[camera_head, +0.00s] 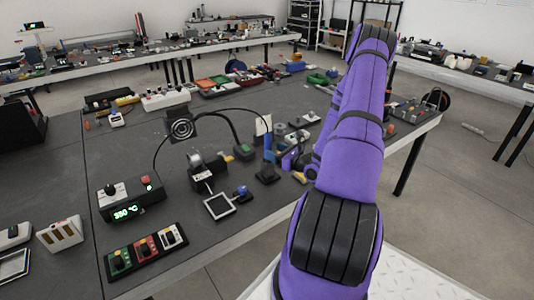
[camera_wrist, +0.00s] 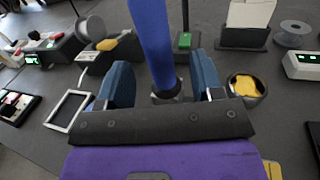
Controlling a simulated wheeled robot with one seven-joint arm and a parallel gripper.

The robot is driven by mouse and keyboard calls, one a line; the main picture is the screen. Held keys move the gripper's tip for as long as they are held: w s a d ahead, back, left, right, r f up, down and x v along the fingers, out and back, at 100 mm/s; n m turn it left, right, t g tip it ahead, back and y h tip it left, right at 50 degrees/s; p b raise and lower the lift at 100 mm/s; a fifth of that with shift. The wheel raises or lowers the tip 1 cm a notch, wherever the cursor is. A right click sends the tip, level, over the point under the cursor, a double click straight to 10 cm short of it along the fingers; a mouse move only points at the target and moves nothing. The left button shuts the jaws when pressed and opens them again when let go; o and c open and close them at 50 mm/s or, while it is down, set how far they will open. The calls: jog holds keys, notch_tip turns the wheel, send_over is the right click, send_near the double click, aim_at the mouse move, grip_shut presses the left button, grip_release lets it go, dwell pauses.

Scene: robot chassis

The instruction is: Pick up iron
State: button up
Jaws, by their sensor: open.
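The soldering iron has a blue handle (camera_head: 268,143) and stands upright in a dark stand (camera_head: 267,176) on the grey workbench. In the wrist view the blue iron (camera_wrist: 152,40) rises between the two blue-padded fingers of my gripper (camera_wrist: 162,82). The fingers are open, with a gap on each side of the iron. Its lower end meets a dark round part of the stand just beyond the gripper. In the head view my gripper (camera_head: 287,158) is beside the iron, partly hidden by my purple arm.
A soldering station (camera_head: 130,200) reading 350 °C stands at left, with a black cable arching from it. A small square frame (camera_head: 219,206) and a solder spool holder (camera_head: 203,175) are near the iron. A brass-sponge cup (camera_wrist: 246,88) is right of the gripper.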

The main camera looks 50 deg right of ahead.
jog(key=shift+w+a, duration=0.15)
jog(key=shift+w, duration=2.7)
jog(key=c, duration=1)
